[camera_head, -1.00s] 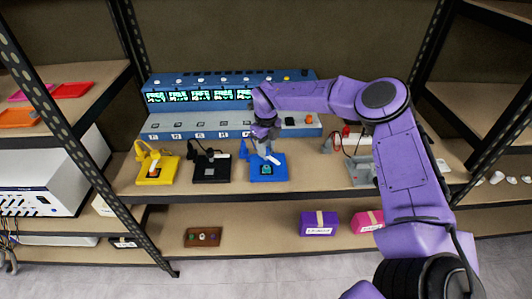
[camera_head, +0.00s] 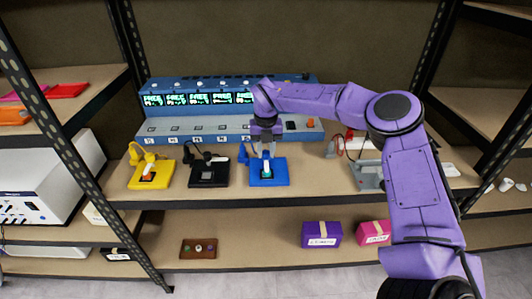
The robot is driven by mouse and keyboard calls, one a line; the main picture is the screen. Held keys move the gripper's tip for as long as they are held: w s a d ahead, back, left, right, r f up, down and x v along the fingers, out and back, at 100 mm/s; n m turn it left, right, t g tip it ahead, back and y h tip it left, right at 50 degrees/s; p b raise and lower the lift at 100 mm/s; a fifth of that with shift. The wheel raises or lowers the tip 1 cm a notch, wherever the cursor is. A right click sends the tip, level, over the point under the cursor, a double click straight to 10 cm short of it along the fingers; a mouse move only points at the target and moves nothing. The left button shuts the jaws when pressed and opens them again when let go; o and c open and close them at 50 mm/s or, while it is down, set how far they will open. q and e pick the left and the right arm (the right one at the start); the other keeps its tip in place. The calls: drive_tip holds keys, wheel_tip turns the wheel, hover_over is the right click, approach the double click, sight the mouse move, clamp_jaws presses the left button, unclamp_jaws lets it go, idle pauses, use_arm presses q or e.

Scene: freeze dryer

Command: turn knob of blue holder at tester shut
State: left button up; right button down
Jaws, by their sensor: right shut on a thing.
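The blue holder (camera_head: 278,179) stands on the shelf in front of the blue tester (camera_head: 180,133), right of the black holder. A light-coloured piece and a small teal part show at its middle. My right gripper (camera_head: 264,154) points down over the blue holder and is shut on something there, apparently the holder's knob. The gripper and arm partly cover the knob, so its turn angle cannot be told. My left gripper is not in view.
A black holder (camera_head: 209,177) and a yellow holder (camera_head: 152,178) stand to the left. A grey device (camera_head: 369,174) stands to the right. Metal posts frame the shelf.

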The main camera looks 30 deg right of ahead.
sight(266, 152)
drive_tip(key=shift+d+r, duration=0.1)
idle(0.5)
drive_tip(key=c, duration=0.8)
unclamp_jaws()
wheel_tip(266, 152, up, 10)
drive_tip(key=shift+r, duration=0.2)
